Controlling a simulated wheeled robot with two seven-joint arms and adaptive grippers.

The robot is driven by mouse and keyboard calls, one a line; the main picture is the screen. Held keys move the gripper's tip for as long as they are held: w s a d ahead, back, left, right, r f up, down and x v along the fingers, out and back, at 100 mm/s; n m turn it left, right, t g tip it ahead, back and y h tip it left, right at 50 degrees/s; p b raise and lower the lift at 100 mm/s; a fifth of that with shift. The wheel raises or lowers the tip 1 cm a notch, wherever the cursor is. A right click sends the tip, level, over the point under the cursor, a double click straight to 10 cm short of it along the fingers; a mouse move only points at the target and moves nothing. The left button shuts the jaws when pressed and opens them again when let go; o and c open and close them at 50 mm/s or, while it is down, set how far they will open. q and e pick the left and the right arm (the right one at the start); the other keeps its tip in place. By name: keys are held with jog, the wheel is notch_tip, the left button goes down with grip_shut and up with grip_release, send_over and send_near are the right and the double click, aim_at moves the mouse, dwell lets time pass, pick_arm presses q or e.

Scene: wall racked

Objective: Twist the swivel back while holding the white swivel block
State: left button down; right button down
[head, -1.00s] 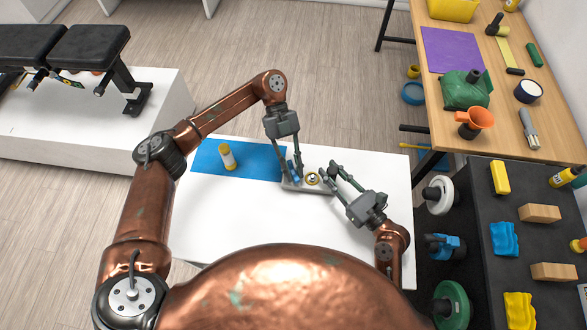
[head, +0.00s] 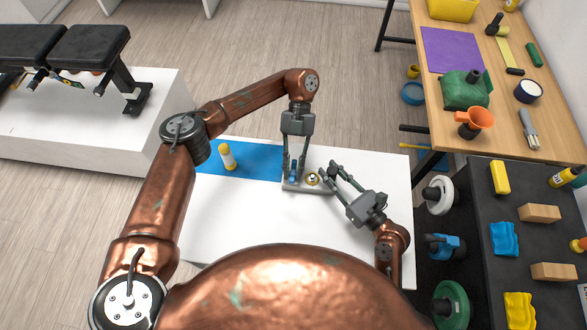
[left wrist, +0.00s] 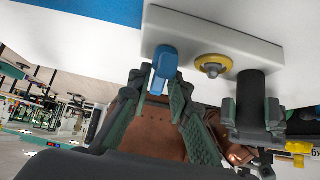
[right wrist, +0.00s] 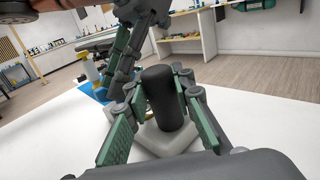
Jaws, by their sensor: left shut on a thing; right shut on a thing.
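The white swivel block (head: 320,190) lies on the white table, at the right end of the blue mat. It bears a blue swivel (left wrist: 165,62), a yellow ring with a metal centre (left wrist: 212,66), and a black post (right wrist: 162,98). My left gripper (head: 294,176) comes down from behind and is shut on the blue swivel at the block's left end. My right gripper (right wrist: 158,88) is shut on the black post at the block's right end; its fingers stand on both sides of the post. In the head view the fingers partly hide the swivel and post.
A yellow-and-white bottle (head: 228,157) stands on the blue mat (head: 255,160), left of the block. The front of the white table (head: 240,220) is clear.

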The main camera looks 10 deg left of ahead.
pick_arm(q)
jog(key=shift+f, duration=0.1)
jog(key=c, duration=2)
grip_release()
jog(key=shift+o, duration=0.2)
jog(key=v, duration=0.7)
jog(key=shift+w+r, duration=0.25)
pick_arm(e)
jog(key=c, duration=1.6)
grip_release()
